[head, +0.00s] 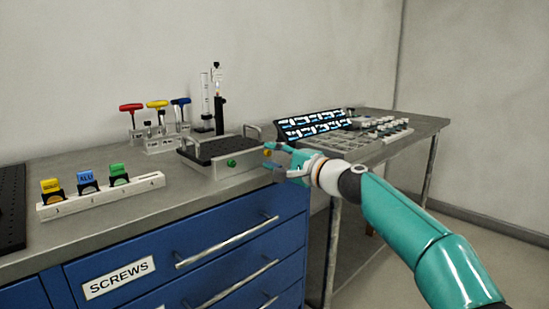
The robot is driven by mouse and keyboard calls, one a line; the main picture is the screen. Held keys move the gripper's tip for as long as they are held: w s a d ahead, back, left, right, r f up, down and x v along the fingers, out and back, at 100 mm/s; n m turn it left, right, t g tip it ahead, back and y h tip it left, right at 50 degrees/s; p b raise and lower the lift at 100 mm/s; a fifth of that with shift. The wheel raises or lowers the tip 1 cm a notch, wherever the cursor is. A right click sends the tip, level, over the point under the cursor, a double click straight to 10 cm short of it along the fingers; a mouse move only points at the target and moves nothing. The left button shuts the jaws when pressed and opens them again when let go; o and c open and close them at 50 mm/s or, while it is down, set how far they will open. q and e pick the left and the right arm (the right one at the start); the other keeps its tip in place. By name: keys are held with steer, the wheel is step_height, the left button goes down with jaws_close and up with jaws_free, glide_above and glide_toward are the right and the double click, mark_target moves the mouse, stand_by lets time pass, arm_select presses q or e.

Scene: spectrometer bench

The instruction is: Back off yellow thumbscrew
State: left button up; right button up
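The yellow thumbscrew (267,153) is a small knob on the front face of a grey metal box (240,169), near its right end. A green thumbscrew (231,163) sits to its left on the same face. My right gripper (270,157) comes in from the right, with its teal fingers apart. The fingertips are at the yellow thumbscrew, one above and one below it in the picture. I cannot tell whether either finger touches it. My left gripper is out of view.
The box stands at the front edge of the bench (170,198), above blue drawers (215,255). A white rack (100,195) with coloured blocks is at left. T-handle tools (157,105) stand behind. A lit panel (312,125) and a parts tray (345,142) lie right of the box.

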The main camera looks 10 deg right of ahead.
steer(key=shift+f, duration=0.1)
steer(key=shift+s+d, duration=0.5)
steer(key=shift+s, duration=0.05)
steer(key=v, duration=1)
steer(key=shift+s, duration=0.25)
steer(key=shift+d, duration=0.15)
